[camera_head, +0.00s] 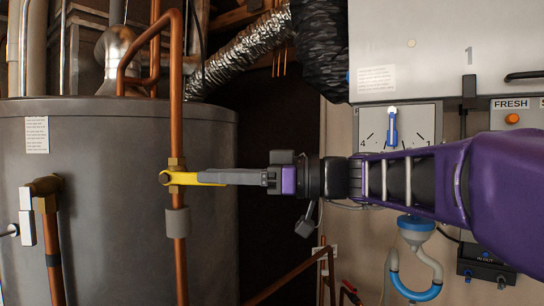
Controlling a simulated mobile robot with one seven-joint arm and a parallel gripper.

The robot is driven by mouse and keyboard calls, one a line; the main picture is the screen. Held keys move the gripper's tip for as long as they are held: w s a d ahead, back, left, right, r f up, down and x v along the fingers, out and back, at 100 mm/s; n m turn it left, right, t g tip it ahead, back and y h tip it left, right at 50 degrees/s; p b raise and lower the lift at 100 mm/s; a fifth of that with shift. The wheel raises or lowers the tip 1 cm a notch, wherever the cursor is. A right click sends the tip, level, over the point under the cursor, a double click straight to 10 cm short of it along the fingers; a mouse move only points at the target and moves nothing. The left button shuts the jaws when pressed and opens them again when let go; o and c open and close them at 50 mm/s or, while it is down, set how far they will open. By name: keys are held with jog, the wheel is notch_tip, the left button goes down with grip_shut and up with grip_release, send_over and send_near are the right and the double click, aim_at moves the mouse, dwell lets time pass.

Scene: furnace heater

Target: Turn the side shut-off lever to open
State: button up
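The yellow shut-off lever (190,178) sits on a brass valve (176,163) on the vertical copper pipe (176,110), in front of the grey tank. The lever lies level, across the pipe, with its pivot at the left and its free end pointing right. My gripper (205,178) comes in from the right, level and in line with the lever. Its grey fingers overlap the lever's free end in the view. I see the fingers edge-on, so the gap between them is hidden, and I cannot tell whether they grip the lever.
The big grey tank (110,230) fills the left side, with another copper pipe and valve (45,190) on its front. A dial panel with a blue pointer (392,128) is on the right wall, behind my arm. A blue-and-white hose (415,290) hangs below my arm. A dark gap lies behind my gripper.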

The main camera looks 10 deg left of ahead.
aim_at(180, 176)
jog(key=a, duration=0.5)
jog(key=shift+s, duration=0.1)
grip_shut()
dwell(1.3)
